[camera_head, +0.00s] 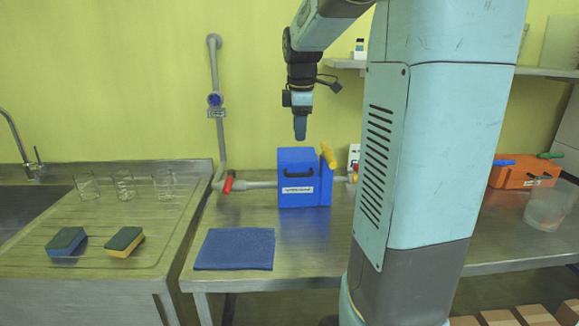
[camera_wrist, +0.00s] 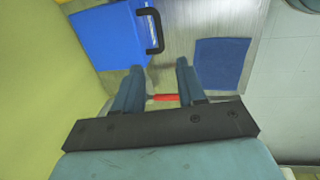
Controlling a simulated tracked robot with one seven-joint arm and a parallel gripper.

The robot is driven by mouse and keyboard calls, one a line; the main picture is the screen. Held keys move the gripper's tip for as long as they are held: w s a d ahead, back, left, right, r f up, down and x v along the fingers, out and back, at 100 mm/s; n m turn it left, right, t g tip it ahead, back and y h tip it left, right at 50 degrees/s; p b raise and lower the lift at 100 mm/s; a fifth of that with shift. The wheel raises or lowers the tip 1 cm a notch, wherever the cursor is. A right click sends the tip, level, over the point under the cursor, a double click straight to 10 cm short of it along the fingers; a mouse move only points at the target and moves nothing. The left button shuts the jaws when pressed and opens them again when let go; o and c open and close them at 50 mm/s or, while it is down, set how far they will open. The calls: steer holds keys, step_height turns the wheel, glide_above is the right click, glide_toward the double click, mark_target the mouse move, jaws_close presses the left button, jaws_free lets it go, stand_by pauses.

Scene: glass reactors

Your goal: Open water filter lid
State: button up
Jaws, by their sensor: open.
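The blue box that looks like the water filter (camera_head: 297,190) stands on the metal table against the wall. It has a black handle (camera_head: 299,173) and a white label on its front, and its top looks closed. A yellow lever (camera_head: 328,156) sticks up at its right edge. My gripper (camera_head: 300,134) hangs pointing down above the box, apart from it. In the wrist view the open, empty fingers (camera_wrist: 157,78) show beside the blue box (camera_wrist: 110,38) and its black handle (camera_wrist: 151,31).
A pipe with a red valve handle (camera_head: 228,184) runs into the box's left side. A blue cloth (camera_head: 235,249) lies in front. Two sponges (camera_head: 125,241) and several glasses (camera_head: 123,186) are on the left counter. An orange box (camera_head: 522,173) stands at right.

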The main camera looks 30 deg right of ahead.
mark_target(297, 174)
steer(key=f, duration=0.4)
steer(key=w+f, duration=0.1)
steer(key=f, duration=0.4)
steer(key=w+f, duration=0.1)
steer(key=f, duration=0.3)
steer(key=shift+w+d+f, duration=0.2)
steer(key=shift+d+f, duration=0.1)
steer(key=shift+d, duration=0.1)
steer(key=shift+c, duration=0.4)
jaws_close()
steer(key=shift+r, duration=0.1)
